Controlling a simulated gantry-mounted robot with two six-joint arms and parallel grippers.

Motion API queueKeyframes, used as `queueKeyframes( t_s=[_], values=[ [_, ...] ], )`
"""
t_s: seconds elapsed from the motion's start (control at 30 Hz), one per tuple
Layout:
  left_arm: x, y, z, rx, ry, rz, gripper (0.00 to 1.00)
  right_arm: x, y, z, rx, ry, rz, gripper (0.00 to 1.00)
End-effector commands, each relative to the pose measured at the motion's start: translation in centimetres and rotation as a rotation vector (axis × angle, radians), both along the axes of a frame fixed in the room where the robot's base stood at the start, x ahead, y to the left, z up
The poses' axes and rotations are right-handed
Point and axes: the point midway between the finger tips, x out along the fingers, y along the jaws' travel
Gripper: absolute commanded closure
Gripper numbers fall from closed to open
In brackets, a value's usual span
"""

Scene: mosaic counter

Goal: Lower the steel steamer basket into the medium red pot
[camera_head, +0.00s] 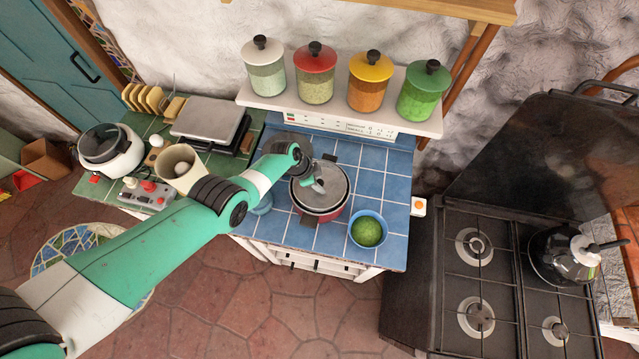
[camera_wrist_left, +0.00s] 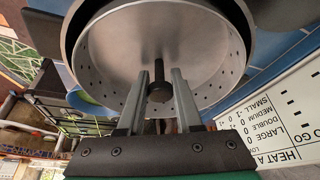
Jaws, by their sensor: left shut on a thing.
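The steel steamer basket (camera_head: 335,182) is a round perforated pan with a post at its centre. It sits over the opening of the medium red pot (camera_head: 341,211), roughly level with the rim; how deep it is cannot be told. My left gripper (camera_head: 318,186) is shut on the basket's centre post. In the left wrist view the fingers (camera_wrist_left: 160,95) flank the dark knob of the post, and the basket (camera_wrist_left: 205,45) shows its holed wall inside a dark curved rim. My right gripper is not in view.
A blue bowl of green food (camera_head: 368,231) stands right of the pot on the blue tiled counter (camera_head: 388,187). Several lidded jars (camera_head: 314,75) line the shelf behind. A stove with a kettle (camera_head: 566,257) is at right. My left arm hides part of the counter.

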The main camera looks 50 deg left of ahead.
Motion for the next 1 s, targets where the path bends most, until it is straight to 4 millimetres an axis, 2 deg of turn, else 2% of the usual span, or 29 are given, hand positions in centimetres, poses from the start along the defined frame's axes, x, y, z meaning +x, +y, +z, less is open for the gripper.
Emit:
queueKeyframes(
  t_s=[0.53, 1.0],
  values=[
    [0.0, 0.0, -2.4, 0.0, -0.001, 0.0, 1.0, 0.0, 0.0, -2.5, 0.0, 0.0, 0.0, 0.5],
    [0.0, 0.0, -2.5, 0.0, -0.001, 0.0, 1.0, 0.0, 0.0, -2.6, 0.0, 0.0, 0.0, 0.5]
  ],
)
